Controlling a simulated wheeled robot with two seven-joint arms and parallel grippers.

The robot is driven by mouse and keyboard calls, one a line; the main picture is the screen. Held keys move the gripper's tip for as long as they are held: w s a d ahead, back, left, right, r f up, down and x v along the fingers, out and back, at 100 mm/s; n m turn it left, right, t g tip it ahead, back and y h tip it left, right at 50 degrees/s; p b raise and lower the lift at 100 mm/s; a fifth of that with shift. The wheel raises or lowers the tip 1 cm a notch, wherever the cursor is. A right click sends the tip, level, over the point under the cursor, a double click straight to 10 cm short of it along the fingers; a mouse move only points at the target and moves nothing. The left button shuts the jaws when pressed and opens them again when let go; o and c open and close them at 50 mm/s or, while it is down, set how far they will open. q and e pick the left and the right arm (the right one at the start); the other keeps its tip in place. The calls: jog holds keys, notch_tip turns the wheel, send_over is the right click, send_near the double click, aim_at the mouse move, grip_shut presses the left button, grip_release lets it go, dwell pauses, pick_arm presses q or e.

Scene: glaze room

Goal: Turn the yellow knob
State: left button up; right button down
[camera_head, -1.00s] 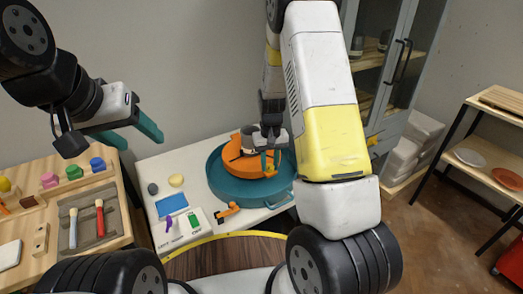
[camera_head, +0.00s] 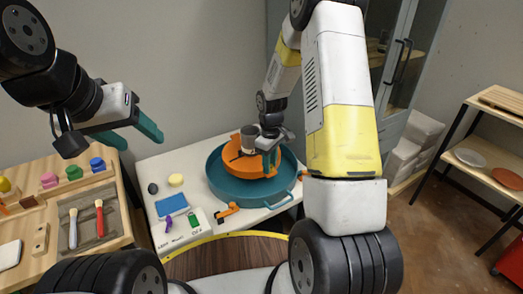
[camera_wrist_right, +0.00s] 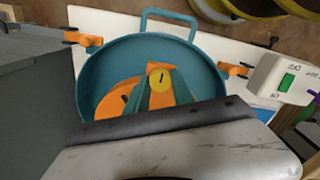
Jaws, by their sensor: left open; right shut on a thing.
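The yellow knob (camera_wrist_right: 160,79) shows in the right wrist view as a small round face with a dark line, over the orange wheel (camera_wrist_right: 115,97) in the teal basin (camera_wrist_right: 98,70). My right gripper (camera_head: 270,156) is shut on the knob, with its teal fingers on either side of it. The knob itself is mostly hidden by the gripper in the head view. My left gripper (camera_head: 140,133) is open and empty, raised at the left above the tables.
A switch box (camera_head: 184,226), a blue block (camera_head: 172,205) and an orange clamp (camera_head: 227,212) are on the white table. A wooden bench (camera_head: 110,188) with tools is left; a cabinet (camera_head: 395,60) stands behind right.

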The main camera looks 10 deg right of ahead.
jog(key=shift+n, duration=1.2)
jog(key=c, duration=1.1)
grip_release()
notch_tip(320, 180, up, 8)
jog(key=shift+f, duration=0.1)
